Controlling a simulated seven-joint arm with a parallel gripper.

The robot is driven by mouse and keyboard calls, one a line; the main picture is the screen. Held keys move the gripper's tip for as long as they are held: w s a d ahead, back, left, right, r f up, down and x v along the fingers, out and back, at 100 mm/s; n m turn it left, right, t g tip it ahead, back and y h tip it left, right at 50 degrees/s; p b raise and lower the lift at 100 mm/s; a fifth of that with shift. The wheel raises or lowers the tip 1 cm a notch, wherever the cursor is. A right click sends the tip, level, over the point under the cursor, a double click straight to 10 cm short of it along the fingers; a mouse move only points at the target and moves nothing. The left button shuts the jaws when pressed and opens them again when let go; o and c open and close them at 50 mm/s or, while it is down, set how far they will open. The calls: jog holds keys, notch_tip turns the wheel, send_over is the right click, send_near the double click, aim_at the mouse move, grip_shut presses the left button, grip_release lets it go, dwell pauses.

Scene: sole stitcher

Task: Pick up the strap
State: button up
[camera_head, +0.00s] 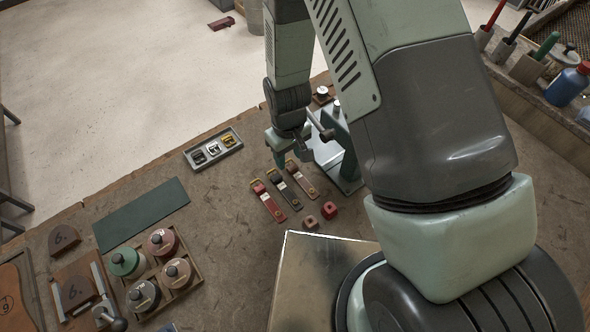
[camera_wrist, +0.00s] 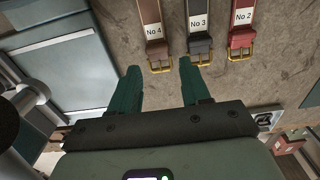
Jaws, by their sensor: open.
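Three straps lie side by side on the bench: a brown one labelled No 4 (camera_wrist: 152,12), a dark grey one labelled No 3 (camera_wrist: 199,42) and a red one labelled No 2 (camera_wrist: 242,38), each with a brass buckle at its near end. In the head view they are the brown strap (camera_head: 304,184), the dark strap (camera_head: 287,195) and the red strap (camera_head: 269,207). My gripper (camera_wrist: 159,68) is open, with green fingers. In the wrist view the No 4 buckle appears between the fingertips; the height gap is unclear. My gripper (camera_head: 284,158) is partly hidden by my arm.
A metal stitcher-like machine (camera_head: 343,158) stands close right of the straps. A tray of buckles (camera_head: 213,149), a green mat (camera_head: 141,213) and a rack of spools (camera_head: 158,265) are to the left.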

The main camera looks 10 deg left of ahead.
notch_tip(320, 180, down, 2)
jog(key=shift+f, duration=0.2)
jog(key=c, duration=0.8)
jog(key=shift+r, duration=0.2)
